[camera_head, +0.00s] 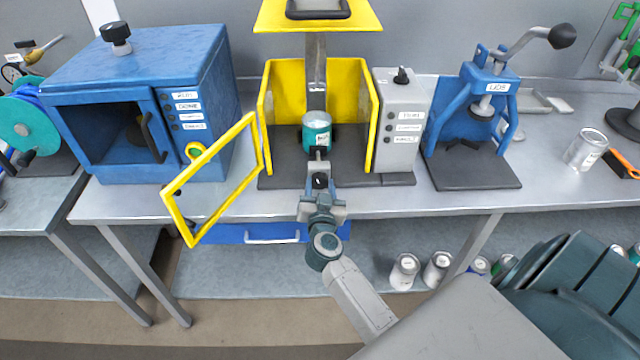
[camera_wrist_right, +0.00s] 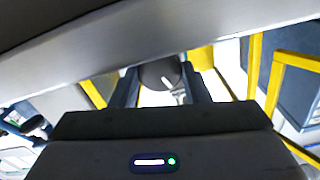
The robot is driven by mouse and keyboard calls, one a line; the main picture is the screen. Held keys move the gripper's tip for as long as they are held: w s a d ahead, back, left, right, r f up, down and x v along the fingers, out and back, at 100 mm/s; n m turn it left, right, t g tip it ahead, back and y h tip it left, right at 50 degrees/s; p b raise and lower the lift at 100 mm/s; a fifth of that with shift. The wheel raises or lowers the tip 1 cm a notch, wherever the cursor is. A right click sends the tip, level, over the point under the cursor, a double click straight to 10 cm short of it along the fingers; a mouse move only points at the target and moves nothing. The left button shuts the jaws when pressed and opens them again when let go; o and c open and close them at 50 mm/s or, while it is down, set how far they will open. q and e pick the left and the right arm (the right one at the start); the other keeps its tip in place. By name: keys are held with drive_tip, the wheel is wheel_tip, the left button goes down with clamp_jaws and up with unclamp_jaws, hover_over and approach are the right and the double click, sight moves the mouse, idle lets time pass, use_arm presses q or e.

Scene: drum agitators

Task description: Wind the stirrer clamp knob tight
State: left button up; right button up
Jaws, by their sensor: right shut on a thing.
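The stirrer (camera_head: 365,110) is a yellow-framed machine on the bench with a dark base. A can with a teal label (camera_head: 317,137) stands inside it, under the grey vertical column. My right gripper (camera_head: 319,165) reaches into the open front, just before the can. In the right wrist view, a dark round knob (camera_wrist_right: 157,74) sits between the two fingers of my right gripper (camera_wrist_right: 165,88), which is shut on it. The knob is mostly hidden by the gripper in the head view. My left gripper is not in view.
The yellow framed door (camera_head: 216,178) stands swung open at the left of my right arm. A grey control box (camera_head: 398,120) flanks the stirrer on the right. A blue oven (camera_head: 140,95) stands left, and a blue lid press (camera_head: 480,120) right. A yellow hood (camera_head: 318,18) is above.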

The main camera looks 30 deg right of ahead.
drive_tip(key=m+p, duration=0.2)
drive_tip(key=shift+r+m, duration=0.15)
drive_tip(key=shift+m, duration=0.15)
drive_tip(key=m+p, duration=0.1)
drive_tip(key=m, duration=0.2)
drive_tip(key=shift+m+p, duration=0.3)
drive_tip(key=shift+p, duration=0.1)
drive_tip(key=m, duration=0.2)
drive_tip(key=shift+m+p, duration=0.35)
drive_tip(key=shift+m, duration=0.05)
drive_tip(key=m, duration=0.3)
drive_tip(key=shift+f+m, duration=0.25)
drive_tip(key=shift+m, duration=0.05)
drive_tip(key=m, duration=0.3)
drive_tip(key=shift+m, duration=0.4)
drive_tip(key=m+b, duration=0.1)
drive_tip(key=m, duration=0.2)
drive_tip(key=shift+f+m, duration=0.15)
drive_tip(key=shift+m, duration=0.15)
drive_tip(key=m+b, duration=0.1)
drive_tip(key=m, duration=0.3)
drive_tip(key=shift+b, duration=0.3)
drive_tip(key=shift+m+b, duration=0.75)
drive_tip(key=shift+m, duration=1.35)
